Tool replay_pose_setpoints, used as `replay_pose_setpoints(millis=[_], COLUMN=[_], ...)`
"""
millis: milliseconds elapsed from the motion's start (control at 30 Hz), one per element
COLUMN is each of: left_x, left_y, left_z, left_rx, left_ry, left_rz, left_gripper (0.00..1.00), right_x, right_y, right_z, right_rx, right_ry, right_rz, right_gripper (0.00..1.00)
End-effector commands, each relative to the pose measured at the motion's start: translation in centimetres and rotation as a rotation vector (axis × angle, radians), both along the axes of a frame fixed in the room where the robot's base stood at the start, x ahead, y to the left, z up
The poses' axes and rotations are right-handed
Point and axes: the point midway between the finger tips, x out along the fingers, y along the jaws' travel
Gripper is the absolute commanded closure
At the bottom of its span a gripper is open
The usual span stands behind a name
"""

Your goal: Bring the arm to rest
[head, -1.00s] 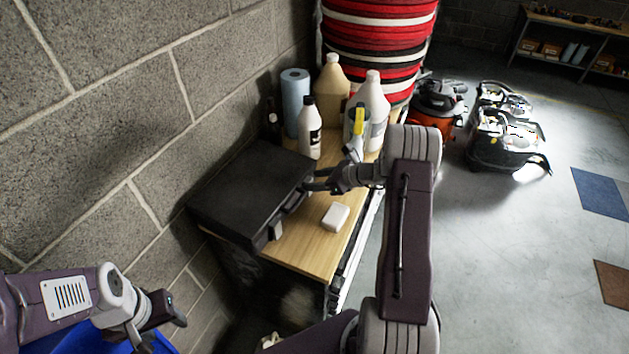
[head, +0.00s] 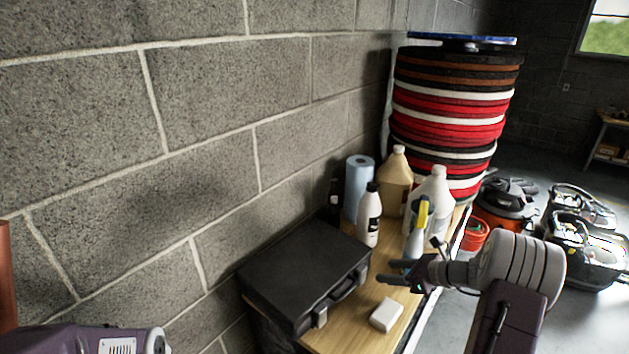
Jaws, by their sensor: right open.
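My right gripper (head: 396,272) is open and empty above the wooden table (head: 340,338). It is beside the right end of the black case (head: 308,272), with the white block (head: 386,314) below it in the picture. My right arm comes in from the lower right. Of my left arm (head: 95,342), only a part shows at the bottom left, and its gripper is out of the picture.
On the table stand a blue paper roll (head: 358,186), a white bottle (head: 369,216), a tan jug (head: 396,182), a white jug (head: 436,196) and a spray bottle (head: 416,238). Behind them rises a stack of pads (head: 450,110). A block wall (head: 200,130) bounds the left. Floor machines (head: 585,250) stand at the right.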

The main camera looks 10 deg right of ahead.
Motion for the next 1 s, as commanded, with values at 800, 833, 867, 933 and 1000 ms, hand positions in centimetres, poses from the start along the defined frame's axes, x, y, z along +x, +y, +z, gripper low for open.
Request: replay_pose_setpoints(millis=[800,833,867,933,1000], left_x=[0.0,0.0,0.0,0.0,0.0], left_y=[0.0,0.0,0.0,0.0,0.0], left_z=[-1.1,-1.1,-1.1,-1.1,-1.1], left_rx=[0.0,0.0,0.0,0.0,0.0], left_ry=[0.0,0.0,0.0,0.0,0.0], left_rz=[0.0,0.0,0.0,0.0,0.0], left_gripper=[0.47,0.47,0.47,0.47,0.47], right_x=[-21.6,-21.6,-21.6,-21.6,-21.6], right_y=[15.7,15.7,15.7,15.7,15.7], right_z=[-4.1,-4.1,-4.1,-4.1,-4.1], right_rx=[-1.331,-1.33,-1.331,-1.329,-1.329], right_ry=[-0.435,-0.441,-0.444,-0.443,-0.442], right_rz=[2.161,2.169,2.171,2.171,2.169], right_gripper=[0.47,0.47,0.47,0.47,0.47])
